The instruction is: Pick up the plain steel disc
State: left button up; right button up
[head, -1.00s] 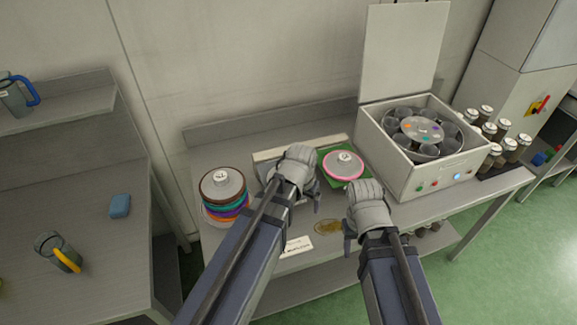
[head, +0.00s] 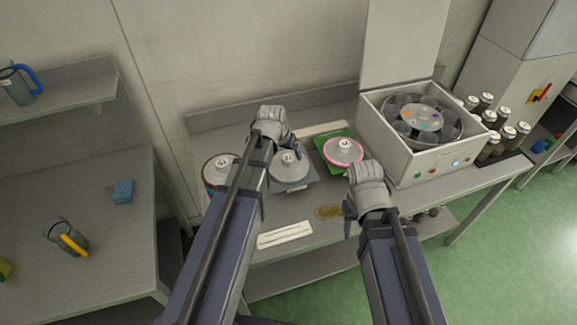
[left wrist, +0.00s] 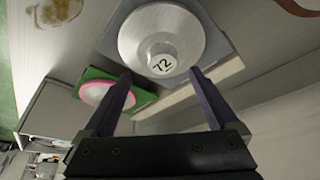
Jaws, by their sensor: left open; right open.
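The plain steel disc (head: 287,173) lies on a grey mat (head: 308,182) on the bench, its numbered knob upward. It also shows in the left wrist view (left wrist: 185,28), where the knob reads 72. My left gripper (head: 291,146) is open and empty at the disc's back edge. In the left wrist view its two fingertips (left wrist: 161,77) are spread, with the knob just beyond the gap between them; I cannot tell whether they touch the disc. My right gripper (head: 350,208) is open and empty, right of the disc near the bench front.
A pink-rimmed disc (head: 343,151) lies on a green mat (head: 325,142) to the right. A stack of rimmed discs (head: 218,165) stands left, partly behind my left arm. A label strip (head: 285,235) and brown stain (head: 327,212) lie in front.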

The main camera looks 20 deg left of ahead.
aim_at(288, 157)
pick_arm(q)
jog(key=shift+a+b+x, duration=0.1)
jog(key=shift+b+x, duration=1.1)
jog(key=shift+x, duration=0.1)
jog(key=shift+a+b+x, duration=0.15)
jog(key=shift+b+x, duration=1.05)
jog(key=shift+x, duration=0.15)
jog(key=shift+w+r, duration=0.1)
jog(key=c, duration=0.9)
jog(key=shift+r, duration=0.15)
notch_tip(288, 157, up, 13)
jog(key=p, duration=1.3)
